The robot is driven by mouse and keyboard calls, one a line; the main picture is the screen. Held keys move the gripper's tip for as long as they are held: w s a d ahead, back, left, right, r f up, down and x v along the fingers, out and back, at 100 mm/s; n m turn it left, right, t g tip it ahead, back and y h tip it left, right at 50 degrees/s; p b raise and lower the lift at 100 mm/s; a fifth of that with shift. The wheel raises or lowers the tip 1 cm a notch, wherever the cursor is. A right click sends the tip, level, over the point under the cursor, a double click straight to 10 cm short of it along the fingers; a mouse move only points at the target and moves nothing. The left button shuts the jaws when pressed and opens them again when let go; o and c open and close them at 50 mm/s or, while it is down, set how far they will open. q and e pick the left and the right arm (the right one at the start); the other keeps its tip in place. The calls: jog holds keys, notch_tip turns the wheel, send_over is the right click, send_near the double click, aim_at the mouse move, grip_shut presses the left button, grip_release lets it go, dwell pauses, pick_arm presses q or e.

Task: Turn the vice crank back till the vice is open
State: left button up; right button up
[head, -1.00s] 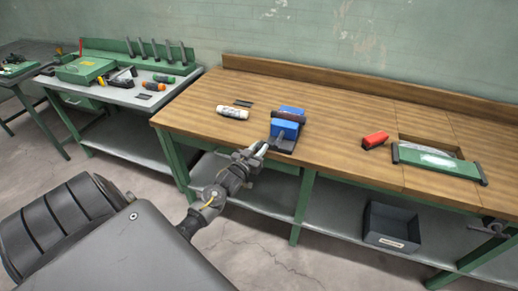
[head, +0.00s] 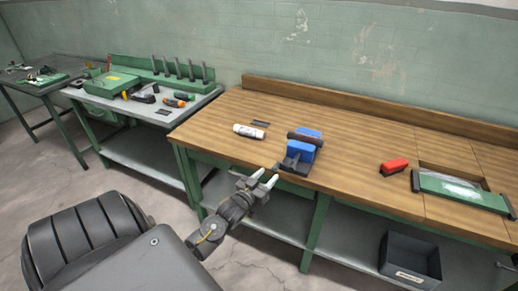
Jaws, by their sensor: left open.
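The blue vice (head: 303,148) stands near the front edge of the wooden workbench, with a dark bar across its top and a dark base. Its crank is too small to make out clearly, though a small dark part shows at the vice's front, close to my fingertips. My left gripper (head: 265,178) is open and empty, just in front of the bench edge and to the lower left of the vice. Its two light fingertips are apart and point toward the vice. My right gripper is out of view.
A dark bin (head: 410,261) sits on the lower shelf. A tool table (head: 150,104) stands at the left.

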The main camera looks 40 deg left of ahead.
pick_arm(q)
jog(key=s, duration=0.3)
jog(key=s+b, duration=0.1)
jog(key=s, duration=0.1)
jog(key=shift+s+d, duration=0.3)
jog(key=shift+d, duration=0.1)
jog(key=s+d+f+m+g, duration=0.1)
jog(key=s+f+g, duration=0.25)
jog(key=f, duration=0.75)
jog(key=s+d+f+g, duration=0.15)
jog(key=s+f, duration=0.25)
jog(key=f, duration=0.6)
jog(key=s+f+m+g, duration=0.1)
jog(key=s+f+g, duration=0.2)
jog(key=f, duration=0.8)
jog(key=s+d+f+m+g+h, duration=0.1)
jog(key=s+d+f+g, duration=0.2)
jog(key=s+f, duration=0.4)
jog(key=s+d+f+g+b, duration=0.1)
jog(key=s+d+f+g, duration=0.2)
jog(key=s, duration=1.1)
jog(key=s+d+f+m+g+h, duration=0.1)
jog(key=s+d+f+g, duration=0.2)
jog(key=s+d+f, duration=0.5)
notch_tip(320, 180, down, 3)
jog(key=shift+s+r+m+h, duration=0.2)
jog(key=shift+s+m+h, duration=0.1)
jog(key=shift+s, duration=0.85)
